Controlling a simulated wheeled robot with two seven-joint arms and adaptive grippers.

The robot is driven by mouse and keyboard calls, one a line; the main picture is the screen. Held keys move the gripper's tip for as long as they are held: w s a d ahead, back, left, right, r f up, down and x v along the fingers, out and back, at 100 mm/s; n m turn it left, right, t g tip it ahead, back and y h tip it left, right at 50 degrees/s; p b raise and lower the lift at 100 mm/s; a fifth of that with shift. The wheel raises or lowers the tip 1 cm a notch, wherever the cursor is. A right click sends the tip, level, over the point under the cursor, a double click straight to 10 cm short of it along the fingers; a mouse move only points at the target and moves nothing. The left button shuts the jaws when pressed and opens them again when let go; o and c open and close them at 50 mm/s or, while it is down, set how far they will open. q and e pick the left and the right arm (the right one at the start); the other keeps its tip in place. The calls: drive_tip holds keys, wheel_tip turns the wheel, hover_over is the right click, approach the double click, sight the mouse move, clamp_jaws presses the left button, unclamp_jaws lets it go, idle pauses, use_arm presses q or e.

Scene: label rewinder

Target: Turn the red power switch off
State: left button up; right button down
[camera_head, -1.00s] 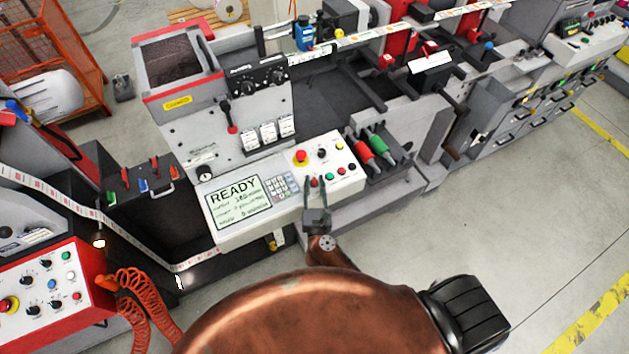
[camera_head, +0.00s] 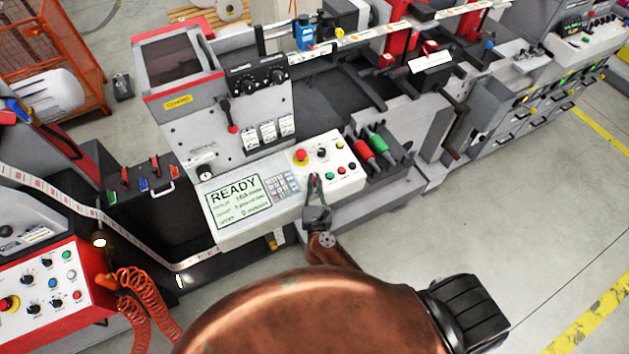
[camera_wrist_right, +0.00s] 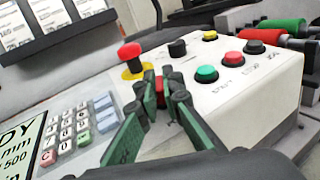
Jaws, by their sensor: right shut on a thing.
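The red power switch (camera_wrist_right: 160,90) sits on the front edge of the white control panel (camera_head: 328,187). In the right wrist view it lies between the tips of my right gripper (camera_wrist_right: 158,98). In the head view my right gripper (camera_head: 315,183) reaches the panel from below, and its fingers cover the switch. The fingers are closed on the red switch from both sides. Which way the switch is set cannot be made out. My left gripper is not in view.
A red emergency button on a yellow base (camera_wrist_right: 130,57) stands just behind the fingers. A black knob (camera_wrist_right: 177,48) and green and red buttons (camera_wrist_right: 206,74) are to the right. The keypad (camera_wrist_right: 75,132) and READY screen (camera_head: 238,200) are to the left.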

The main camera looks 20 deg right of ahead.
drive_tip(key=shift+d+r+n+t+y+p, duration=0.1)
drive_tip(key=shift+n+t+y+p, duration=0.4)
drive_tip(key=shift+n+y+p, duration=0.8)
drive_tip(key=n+y, duration=0.2)
drive_tip(key=y, duration=0.2)
drive_tip(key=shift+d, duration=0.1)
drive_tip(key=shift+n+y, duration=0.6)
drive_tip(key=shift+n, duration=0.1)
drive_tip(key=n+y, duration=0.1)
drive_tip(key=y+b, duration=0.1)
drive_tip(key=n+y+b, duration=0.1)
drive_tip(key=shift+f+n+g+y, duration=0.25)
drive_tip(key=shift+n+g+y, duration=0.05)
drive_tip(key=shift+g, duration=0.1)
drive_tip(key=shift+n+g+y+b, duration=0.4)
drive_tip(key=shift+n+y+b, duration=0.5)
drive_tip(key=shift+y+b, duration=0.25)
drive_tip(key=shift+r+n+g+y+b, duration=0.1)
drive_tip(key=shift+n+g+y+b, duration=0.35)
drive_tip(key=shift+n+y, duration=0.25)
